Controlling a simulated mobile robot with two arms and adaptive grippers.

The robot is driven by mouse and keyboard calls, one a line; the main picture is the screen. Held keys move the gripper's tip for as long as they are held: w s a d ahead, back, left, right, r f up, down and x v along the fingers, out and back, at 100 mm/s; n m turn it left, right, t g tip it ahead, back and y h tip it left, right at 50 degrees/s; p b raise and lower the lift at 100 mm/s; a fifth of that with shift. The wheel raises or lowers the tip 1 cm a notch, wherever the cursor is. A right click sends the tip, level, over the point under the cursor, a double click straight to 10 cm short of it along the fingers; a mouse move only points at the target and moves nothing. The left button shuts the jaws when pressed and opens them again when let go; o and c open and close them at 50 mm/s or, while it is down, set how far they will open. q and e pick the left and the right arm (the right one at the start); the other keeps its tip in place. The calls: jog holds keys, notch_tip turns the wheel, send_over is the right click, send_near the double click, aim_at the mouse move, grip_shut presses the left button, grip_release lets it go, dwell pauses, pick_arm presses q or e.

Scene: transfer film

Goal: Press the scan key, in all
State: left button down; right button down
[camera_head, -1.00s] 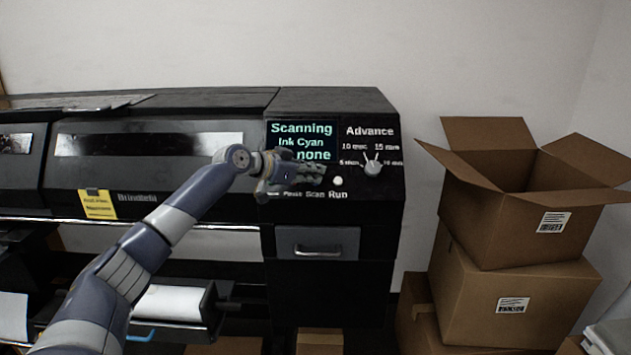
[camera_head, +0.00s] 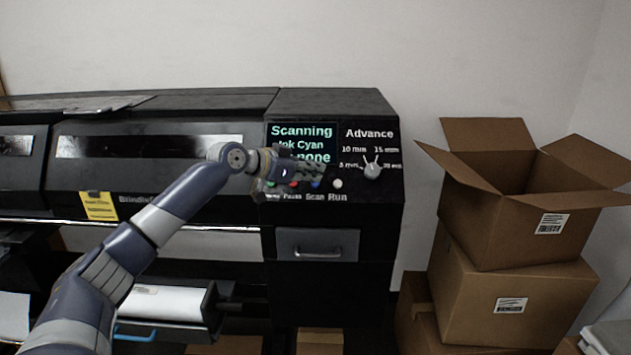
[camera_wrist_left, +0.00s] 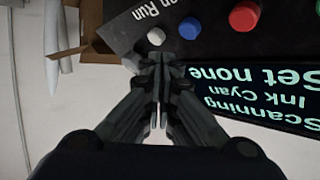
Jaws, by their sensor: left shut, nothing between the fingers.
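The scan key is the blue button (camera_head: 315,184) above the word Scan on the black printer's panel. It also shows in the left wrist view (camera_wrist_left: 190,29). The printer's screen (camera_head: 301,131) reads "Scanning", "Ink Cyan" and a line ending in "none"; in the left wrist view (camera_wrist_left: 262,97) that line reads "Set none". My left gripper (camera_head: 318,171) is shut and empty, in front of the screen's lower edge, just above the key row in the picture. In the left wrist view its fingertips (camera_wrist_left: 163,60) lie just below the white and blue buttons; contact does not show.
A red button (camera_head: 293,184) and a white Run button (camera_head: 338,184) flank the blue one. The Advance knob (camera_head: 372,170) is farther right. An open cardboard box (camera_head: 490,223) stands on other boxes at the right. A drawer (camera_head: 345,240) lies below the panel.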

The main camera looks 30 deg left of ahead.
pick_arm(q)
jog(key=shift+s+d+r+p, duration=0.15)
jog(key=shift+s+d+r, duration=0.15)
jog(key=shift+s+r, duration=0.2)
jog(key=shift+s+d+r+p, duration=0.15)
jog(key=shift+s+d+r, duration=0.1)
jog(key=shift+s+r, duration=0.15)
